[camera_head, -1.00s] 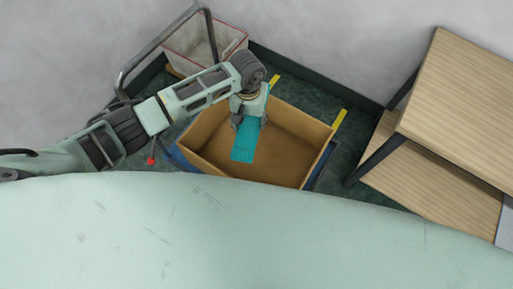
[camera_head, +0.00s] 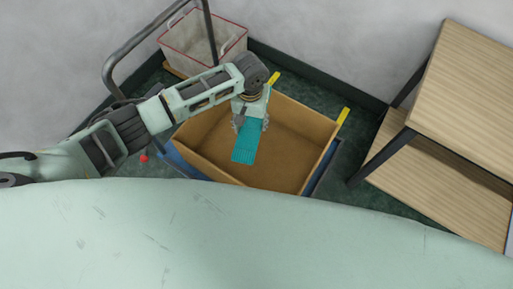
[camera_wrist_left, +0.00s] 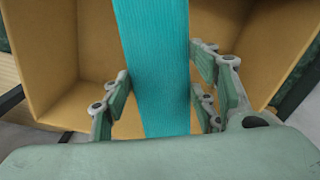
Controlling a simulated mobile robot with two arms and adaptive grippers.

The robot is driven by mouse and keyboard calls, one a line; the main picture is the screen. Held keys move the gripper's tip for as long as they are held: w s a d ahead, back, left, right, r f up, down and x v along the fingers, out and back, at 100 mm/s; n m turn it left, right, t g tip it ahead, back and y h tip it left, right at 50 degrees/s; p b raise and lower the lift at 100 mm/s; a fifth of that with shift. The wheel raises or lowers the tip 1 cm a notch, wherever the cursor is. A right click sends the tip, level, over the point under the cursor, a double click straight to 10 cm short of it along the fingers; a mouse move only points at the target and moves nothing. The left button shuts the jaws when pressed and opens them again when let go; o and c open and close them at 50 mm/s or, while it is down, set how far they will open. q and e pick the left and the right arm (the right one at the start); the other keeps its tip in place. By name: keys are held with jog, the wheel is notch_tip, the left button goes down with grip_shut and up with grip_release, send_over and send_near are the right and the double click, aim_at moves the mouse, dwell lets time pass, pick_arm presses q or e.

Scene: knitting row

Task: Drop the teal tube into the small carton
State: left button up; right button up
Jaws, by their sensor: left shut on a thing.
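The small carton (camera_head: 300,158) is an open brown box on the floor past my pale green body in the head view. The teal tube (camera_head: 244,150) looks like a flat ribbed strip and hangs over the carton's opening. My left gripper (camera_head: 252,122) is shut on the tube's upper end, above the carton's back left part. In the left wrist view, the tube (camera_wrist_left: 155,60) runs between the fingers (camera_wrist_left: 160,92), with the carton's inner walls (camera_wrist_left: 50,50) behind it. The carton looks empty where it shows. My right gripper is not in view.
The carton stands on a blue-edged base with yellow strips (camera_head: 343,116) at the back. A pale basket with red trim (camera_head: 203,40) stands behind my left arm, beside a dark metal handle (camera_head: 111,72). A wooden shelf unit (camera_head: 465,85) stands at right.

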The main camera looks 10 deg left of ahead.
pick_arm(q)
jog(key=o, duration=1)
notch_tip(320, 180, up, 12)
jog(key=shift+r, duration=0.1)
dwell(0.5)
